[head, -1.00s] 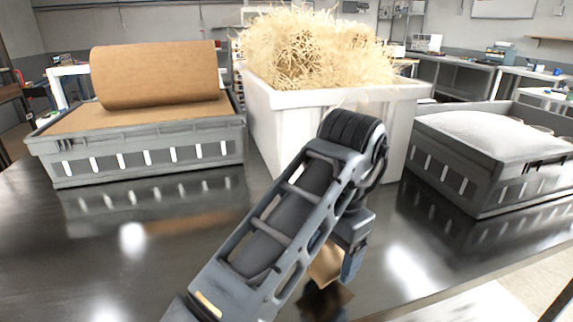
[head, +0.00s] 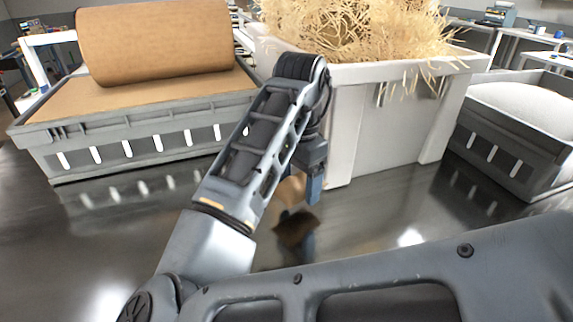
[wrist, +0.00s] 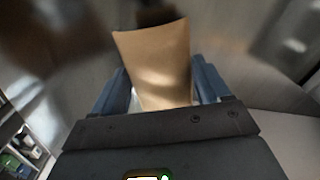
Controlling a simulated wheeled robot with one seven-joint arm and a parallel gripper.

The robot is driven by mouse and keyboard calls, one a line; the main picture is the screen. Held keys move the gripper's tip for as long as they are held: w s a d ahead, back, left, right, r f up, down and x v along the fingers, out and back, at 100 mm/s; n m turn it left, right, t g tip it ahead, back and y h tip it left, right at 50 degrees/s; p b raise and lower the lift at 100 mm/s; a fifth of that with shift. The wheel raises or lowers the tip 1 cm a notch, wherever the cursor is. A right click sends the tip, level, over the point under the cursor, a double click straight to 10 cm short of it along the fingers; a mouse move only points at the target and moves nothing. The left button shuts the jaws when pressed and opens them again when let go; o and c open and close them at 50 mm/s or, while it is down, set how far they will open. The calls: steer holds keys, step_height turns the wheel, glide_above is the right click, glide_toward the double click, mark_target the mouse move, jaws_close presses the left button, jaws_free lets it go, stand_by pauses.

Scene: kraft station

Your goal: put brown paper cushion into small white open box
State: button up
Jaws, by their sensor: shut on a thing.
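The brown paper cushion (wrist: 158,62) is between the two blue fingers of my gripper (wrist: 160,88) in the wrist view. My gripper is shut on it. In the head view my gripper (head: 302,188) hangs above the dark shiny table, and part of the cushion (head: 290,190) shows beside the finger; the rest is hidden by my arm. A dark reflection lies on the table below it. I see no small white open box in either current view.
A large white bin (head: 385,125) with pale shredded filler (head: 350,25) stands behind my gripper. A grey crate (head: 140,140) with a brown paper roll (head: 155,42) is at left. Another grey crate (head: 515,150) with white material is at right. The table front (head: 80,240) is clear.

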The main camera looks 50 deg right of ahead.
steer(key=w+d, duration=0.1)
steer(key=w, duration=0.1)
steer(key=w+d+p, duration=0.1)
steer(key=w+d, duration=0.1)
steer(key=w, duration=0.1)
steer(key=w+d, duration=0.2)
steer(key=shift+w+d, duration=0.15)
steer(key=shift+w, duration=0.2)
steer(key=shift+s+f+p, duration=0.1)
steer(key=shift+f+p, duration=0.35)
steer(key=shift+f, duration=1.3)
steer(key=o, duration=1)
